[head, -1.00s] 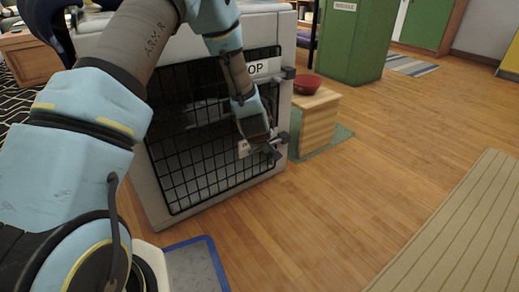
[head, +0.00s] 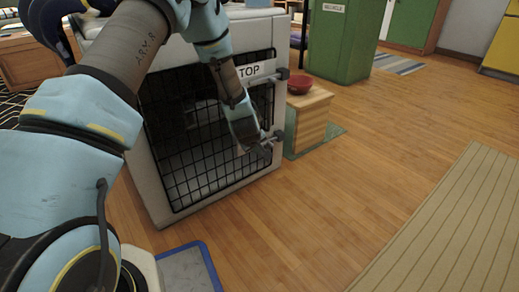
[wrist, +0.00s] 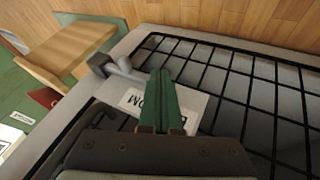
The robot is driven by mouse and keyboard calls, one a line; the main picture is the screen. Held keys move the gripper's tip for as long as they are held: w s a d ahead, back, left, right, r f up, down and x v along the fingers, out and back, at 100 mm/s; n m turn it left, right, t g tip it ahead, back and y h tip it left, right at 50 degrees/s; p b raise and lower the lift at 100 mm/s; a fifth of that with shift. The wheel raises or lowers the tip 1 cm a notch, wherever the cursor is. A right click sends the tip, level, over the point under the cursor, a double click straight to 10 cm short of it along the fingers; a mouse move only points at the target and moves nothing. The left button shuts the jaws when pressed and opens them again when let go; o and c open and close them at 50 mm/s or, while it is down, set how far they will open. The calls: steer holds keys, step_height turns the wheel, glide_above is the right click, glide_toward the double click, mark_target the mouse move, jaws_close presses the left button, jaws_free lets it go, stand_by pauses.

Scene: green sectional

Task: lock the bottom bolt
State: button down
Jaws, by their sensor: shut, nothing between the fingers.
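The bottom bolt (head: 275,137) is a grey latch with a knob on the right edge of the pet crate's black wire door (head: 205,150). In the wrist view the bolt (wrist: 118,67) lies just left of my fingertips. A white label reading "BOTTOM" (wrist: 133,98) is partly hidden behind my fingers. My gripper (head: 262,150) is low at the door's right side, beside the bolt. Its green fingers (wrist: 160,73) are shut together and empty. I cannot tell whether they touch the bolt. The top bolt (head: 281,74) is next to the "TOP" label (head: 250,71).
A small wooden stand (head: 308,118) with a red bowl (head: 300,84) is close to the crate's right, on a green mat. A green bin (head: 340,45) stands behind it. The wood floor at right is clear up to a striped rug (head: 440,225).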

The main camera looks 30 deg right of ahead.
steer(key=p+v, duration=0.4)
steer(key=v, duration=0.5)
steer(key=shift+r, duration=0.3)
steer(key=shift+s, duration=0.1)
steer(key=w+a+r+m+g+y+p, duration=0.15)
steer(key=a+r+p, duration=0.35)
steer(key=a+r, duration=0.9)
steer(key=s+a+r+g+y+p, duration=0.15)
steer(key=s+a+r, duration=0.25)
steer(key=a, duration=0.4)
steer(key=s+a+r+y+p, duration=0.1)
steer(key=s+a+r+p, duration=0.15)
steer(key=a+r, duration=0.35)
steer(key=s+a+r+g+y+p, duration=0.1)
steer(key=s+a+r, duration=0.3)
steer(key=a, duration=0.5)
step_height(320, 180, up, 36)
steer(key=p, duration=3.7)
steer(key=shift+d, duration=0.35)
steer(key=shift+s+f+m, duration=0.15)
steer(key=shift+m, duration=0.1)
